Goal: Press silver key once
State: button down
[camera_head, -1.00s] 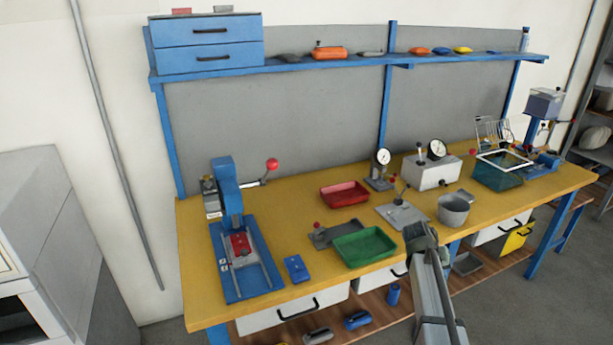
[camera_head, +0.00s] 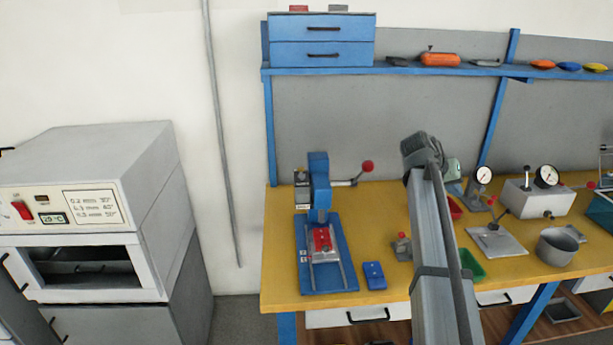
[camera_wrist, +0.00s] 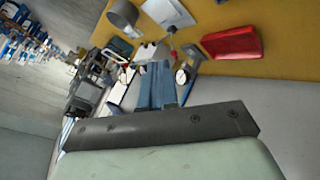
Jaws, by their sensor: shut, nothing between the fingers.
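I cannot make out a silver key for certain in either view. A small grey box (camera_head: 302,179) with tiny controls is fixed at the left of the blue press (camera_head: 319,190); its details are too small to read. My gripper (camera_wrist: 158,88) shows in the wrist view with its two fingers together and nothing between them. In the head view my arm rises in front of the bench, and the fingertips are hidden behind it. My gripper is well to the right of the press and touches nothing that I can see.
A grey oven (camera_head: 90,210) with a red switch (camera_head: 22,210) and display (camera_head: 52,218) stands at the left. The yellow bench (camera_head: 400,205) carries a blue block (camera_head: 374,275), a green tray (camera_head: 472,266), a grey pot (camera_head: 558,247) and gauges. A red tray (camera_wrist: 232,42) shows in the wrist view.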

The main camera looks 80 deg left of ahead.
jog(key=s+a+r+n+y, duration=0.1)
jog(key=s+a+r+y, duration=0.1)
jog(key=s+a+r, duration=0.55)
notch_tip(320, 180, up, 2)
jog(key=r+n+g+y, duration=0.1)
jog(key=n+g+y, duration=0.15)
jog(key=n, duration=0.25)
send_over(302, 176)
jog(key=shift+s+a+f, duration=0.1)
jog(key=shift+s+f, duration=0.2)
jog(key=shift+s, duration=0.15)
jog(key=shift+f, duration=0.1)
jog(key=shift+f, duration=4.3)
jog(key=shift+f, duration=1)
jog(key=shift+r, duration=1.05)
